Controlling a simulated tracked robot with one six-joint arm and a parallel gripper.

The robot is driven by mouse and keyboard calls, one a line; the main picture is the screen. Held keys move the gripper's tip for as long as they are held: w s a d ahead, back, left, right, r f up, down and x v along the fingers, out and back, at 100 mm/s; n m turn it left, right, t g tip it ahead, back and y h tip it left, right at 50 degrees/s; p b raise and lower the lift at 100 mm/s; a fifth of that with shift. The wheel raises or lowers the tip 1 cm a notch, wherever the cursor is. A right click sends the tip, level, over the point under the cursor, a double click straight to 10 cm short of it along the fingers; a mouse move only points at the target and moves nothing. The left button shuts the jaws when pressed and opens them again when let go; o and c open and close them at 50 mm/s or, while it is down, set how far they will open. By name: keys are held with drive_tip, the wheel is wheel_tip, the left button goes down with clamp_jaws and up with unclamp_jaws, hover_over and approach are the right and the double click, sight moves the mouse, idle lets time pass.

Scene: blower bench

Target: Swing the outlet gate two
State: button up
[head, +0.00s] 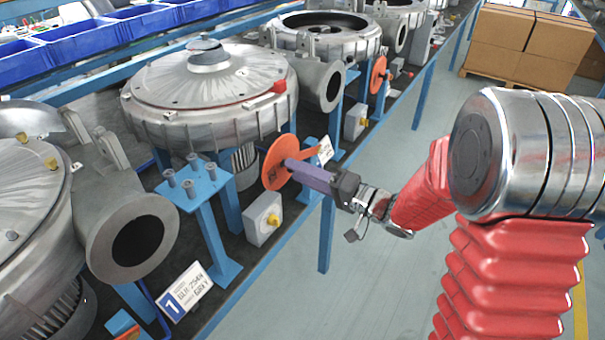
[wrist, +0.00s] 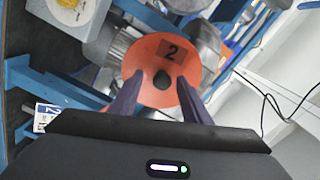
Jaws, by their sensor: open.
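In the wrist view my gripper (wrist: 160,92) is open, with one finger on each side of the knob.
The middle blower (head: 210,92) stands on the blue-framed bench. A grey box with a yellow knob (head: 263,220) sits below the plate. Blower one's open outlet (head: 138,240) is at left, with a "1" sign (head: 185,290). Another orange gate (head: 378,74) is farther back. The aisle floor (head: 405,145) is clear.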

drive_tip(key=v, duration=1.3)
drive_tip(key=shift+s+d, duration=0.2)
drive_tip(key=shift+d, duration=0.1)
drive_tip(key=shift+f, duration=0.1)
